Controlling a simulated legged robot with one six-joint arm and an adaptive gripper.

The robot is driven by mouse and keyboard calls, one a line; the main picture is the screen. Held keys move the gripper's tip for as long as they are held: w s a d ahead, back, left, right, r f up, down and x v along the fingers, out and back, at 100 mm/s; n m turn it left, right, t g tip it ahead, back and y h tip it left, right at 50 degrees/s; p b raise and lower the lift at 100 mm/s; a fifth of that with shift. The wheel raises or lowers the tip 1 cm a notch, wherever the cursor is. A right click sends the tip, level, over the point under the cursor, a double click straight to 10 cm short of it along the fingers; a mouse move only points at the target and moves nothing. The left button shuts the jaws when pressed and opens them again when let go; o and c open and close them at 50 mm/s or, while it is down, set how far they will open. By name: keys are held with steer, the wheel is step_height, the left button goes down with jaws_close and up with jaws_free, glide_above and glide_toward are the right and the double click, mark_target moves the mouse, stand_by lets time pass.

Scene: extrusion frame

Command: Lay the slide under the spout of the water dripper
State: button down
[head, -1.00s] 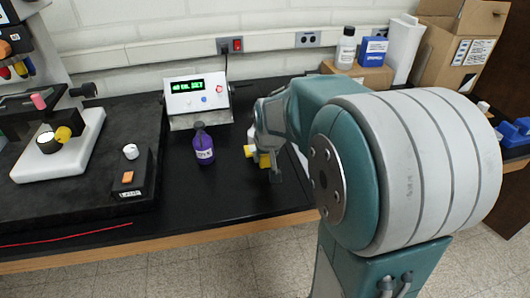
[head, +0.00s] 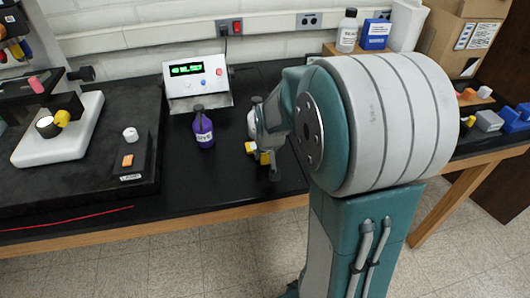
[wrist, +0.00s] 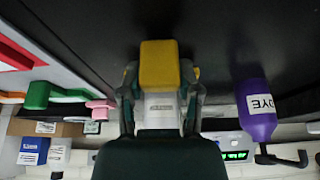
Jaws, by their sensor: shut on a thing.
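My gripper (wrist: 160,95) is shut on a block-like thing with a yellow end (wrist: 159,65) and a pale, labelled part between the fingers. I take it to be the slide, but its thin part cannot be made out. In the head view my gripper (head: 268,160) is low over the black bench top, right of a purple dye bottle (head: 202,128), with yellow (head: 251,148) showing at it. The dye bottle also shows at the right of the wrist view (wrist: 256,108). I cannot identify the water dripper or its spout for certain; my arm hides part of the bench.
A white box with a green display (head: 197,88) stands behind the bottle. A black slab (head: 90,195) at left bears a white-based device (head: 65,140). The wrist view shows green (wrist: 38,94) and pink (wrist: 100,108) parts. Blue things (head: 515,120) lie far right.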

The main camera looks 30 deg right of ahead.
steer(key=shift+f, duration=0.55)
steer(key=shift+c, duration=1.1)
jaws_free()
steer(key=v, duration=1.2)
steer(key=s+a+r+n+t+y, duration=0.1)
steer(key=s+a+r+n, duration=0.2)
steer(key=s+a, duration=0.8)
steer(key=s+r, duration=0.1)
steer(key=s, duration=0.3)
steer(key=shift+s+a, duration=0.3)
steer(key=shift+a, duration=0.05)
